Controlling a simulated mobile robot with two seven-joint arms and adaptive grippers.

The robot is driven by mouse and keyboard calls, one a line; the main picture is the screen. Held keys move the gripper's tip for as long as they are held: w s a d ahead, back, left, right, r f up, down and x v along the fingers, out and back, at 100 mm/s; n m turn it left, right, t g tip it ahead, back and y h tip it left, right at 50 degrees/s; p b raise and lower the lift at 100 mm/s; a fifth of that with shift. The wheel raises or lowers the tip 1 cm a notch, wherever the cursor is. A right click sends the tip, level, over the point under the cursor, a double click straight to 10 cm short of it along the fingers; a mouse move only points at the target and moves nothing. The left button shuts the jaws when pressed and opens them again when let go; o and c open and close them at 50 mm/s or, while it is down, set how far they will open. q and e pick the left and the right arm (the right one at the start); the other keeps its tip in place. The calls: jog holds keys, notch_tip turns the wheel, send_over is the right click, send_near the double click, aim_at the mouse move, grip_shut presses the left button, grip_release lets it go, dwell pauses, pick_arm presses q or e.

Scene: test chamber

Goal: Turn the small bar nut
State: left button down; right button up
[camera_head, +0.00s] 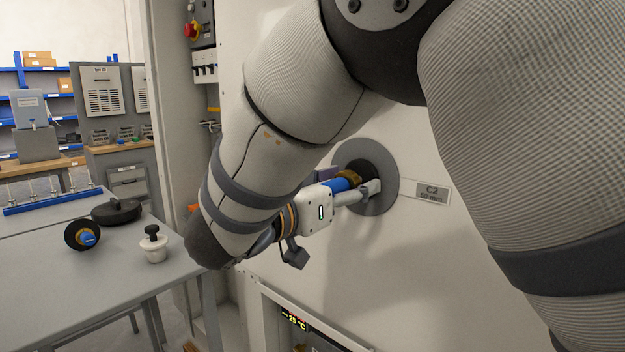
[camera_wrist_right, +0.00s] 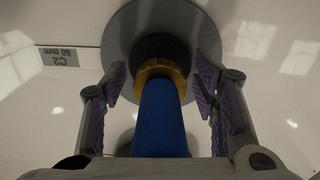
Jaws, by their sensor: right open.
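A brass-coloured nut or collar (camera_head: 349,178) sits at the end of a blue bar (camera_head: 338,185), in front of the dark opening of a round grey flange (camera_head: 386,170) on a white wall. In the right wrist view the brass nut (camera_wrist_right: 161,72) shows beyond the blue bar (camera_wrist_right: 161,122), which runs back towards my gripper. My right gripper (camera_head: 352,181) faces the flange. Its open fingers (camera_wrist_right: 160,88) stand on either side of the bar and nut, with visible gaps. The far finger is partly hidden in the head view. My left gripper is not in view.
A label reading C2 50 mm (camera_head: 432,192) is right of the flange. A grey table (camera_head: 100,290) at left holds a black disc with a blue knob (camera_head: 83,235), a dark lid (camera_head: 117,211) and a white pot (camera_head: 154,248).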

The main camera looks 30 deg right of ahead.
jog(key=shift+d, duration=0.1)
jog(key=shift+r, duration=0.1)
jog(key=c, duration=1.2)
